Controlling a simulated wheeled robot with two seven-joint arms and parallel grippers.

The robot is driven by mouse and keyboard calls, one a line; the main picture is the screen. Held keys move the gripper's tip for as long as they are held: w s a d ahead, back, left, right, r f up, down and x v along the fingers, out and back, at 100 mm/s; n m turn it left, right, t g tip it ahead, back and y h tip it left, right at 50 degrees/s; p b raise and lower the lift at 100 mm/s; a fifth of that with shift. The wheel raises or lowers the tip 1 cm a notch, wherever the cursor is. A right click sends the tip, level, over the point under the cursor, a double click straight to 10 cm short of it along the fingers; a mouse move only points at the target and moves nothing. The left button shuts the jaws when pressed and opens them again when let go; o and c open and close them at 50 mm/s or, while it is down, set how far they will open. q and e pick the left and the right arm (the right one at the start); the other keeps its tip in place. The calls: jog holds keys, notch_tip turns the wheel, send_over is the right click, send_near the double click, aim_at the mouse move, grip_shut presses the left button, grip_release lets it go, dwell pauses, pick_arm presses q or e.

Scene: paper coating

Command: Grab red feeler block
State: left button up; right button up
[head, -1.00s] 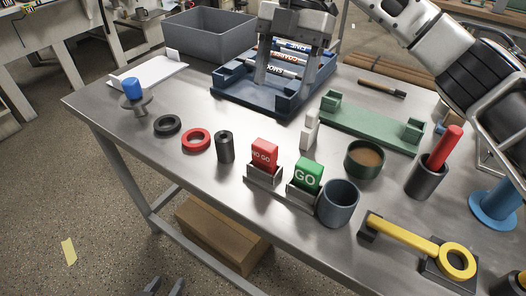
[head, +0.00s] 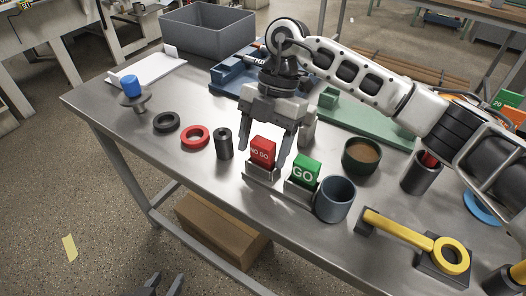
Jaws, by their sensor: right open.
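The red feeler block (head: 262,150), marked "NO GO", stands upright in a grey holder (head: 262,175) near the middle of the table. My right gripper (head: 264,160) points down at it, open, with one finger to the left of the block and one to the right. Gaps show on both sides; I cannot tell whether the fingers are level with the block or slightly behind it. The green block (head: 304,173), marked "GO", stands in the adjoining holder. My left gripper (head: 165,285) shows only its dark, parted fingertips at the bottom edge, far from the blocks.
A black cylinder (head: 224,144) stands just left of the red block. A blue-grey cup (head: 335,200) and a green cup (head: 361,156) stand to the right. A yellow gauge (head: 410,234) lies front right. A blue rack (head: 226,80) and grey bin (head: 207,32) are behind.

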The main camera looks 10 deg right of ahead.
jog(key=c, duration=1.1)
jog(key=shift+o, duration=0.2)
